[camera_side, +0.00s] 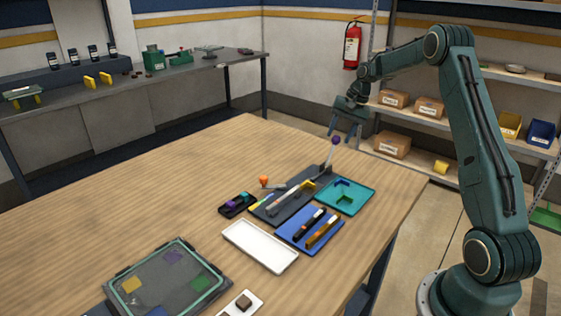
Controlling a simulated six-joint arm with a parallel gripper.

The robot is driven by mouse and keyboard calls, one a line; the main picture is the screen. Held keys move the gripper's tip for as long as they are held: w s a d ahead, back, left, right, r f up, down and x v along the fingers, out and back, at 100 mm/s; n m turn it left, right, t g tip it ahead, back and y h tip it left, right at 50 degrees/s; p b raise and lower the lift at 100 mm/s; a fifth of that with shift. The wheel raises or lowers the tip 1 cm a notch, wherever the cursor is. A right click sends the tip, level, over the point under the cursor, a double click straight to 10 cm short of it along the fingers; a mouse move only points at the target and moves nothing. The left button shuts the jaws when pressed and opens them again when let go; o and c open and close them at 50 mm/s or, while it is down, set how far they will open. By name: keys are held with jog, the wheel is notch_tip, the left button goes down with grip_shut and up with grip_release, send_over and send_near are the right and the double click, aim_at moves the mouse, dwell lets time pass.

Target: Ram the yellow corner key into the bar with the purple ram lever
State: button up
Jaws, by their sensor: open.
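The ram lever (328,157) stands upright at the far end of a dark fixture plate, with a purple knob (336,140) on top. The yellow corner key (307,185) sits on the fixture at the far end of a pale bar (285,201). How deep the key is in the bar is too small to tell. My gripper (345,139) is open and points down, at the purple knob's height in the picture. Whether its fingers are around the knob or behind it I cannot tell.
An orange-knobbed lever (264,181) stands at the fixture's left. A teal tray (365,201), a blue tray (289,238) with dark and orange bars, a black holder (224,212) and an empty white tray (252,252) surround the fixture.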

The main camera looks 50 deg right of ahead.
aim_at(335, 144)
jog(key=shift+x, duration=2.95)
grip_shut()
